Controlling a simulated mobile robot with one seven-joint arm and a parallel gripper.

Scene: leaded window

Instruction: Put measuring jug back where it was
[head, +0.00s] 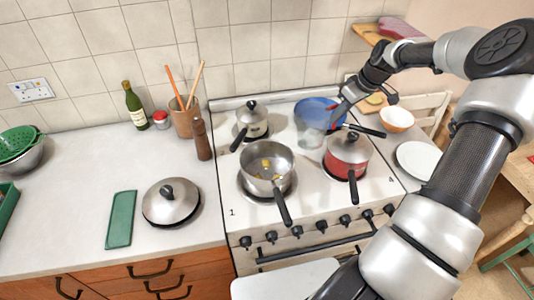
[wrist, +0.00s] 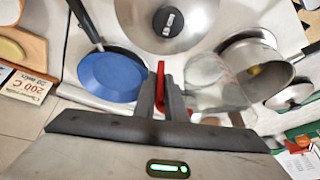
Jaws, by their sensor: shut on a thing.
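The clear measuring jug (head: 309,122) has a red handle and is at the back of the hob, in front of the blue frying pan (head: 328,104) in the head view. My gripper (head: 338,114) is shut on its handle. In the wrist view the red handle (wrist: 160,88) is between the fingers (wrist: 168,98), and the clear jug body (wrist: 212,80) extends to the right. I cannot tell whether the jug's base touches the hob. The jug looks empty, though glare makes this unsure.
A red lidded pot (head: 347,157) stands right of a grey saucepan (head: 263,166) with yellow pieces in it. A small lidded pot (head: 252,121) is at back left. A loose lid (head: 171,201) and green mat (head: 121,219) lie on the left counter, with clear room around them.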

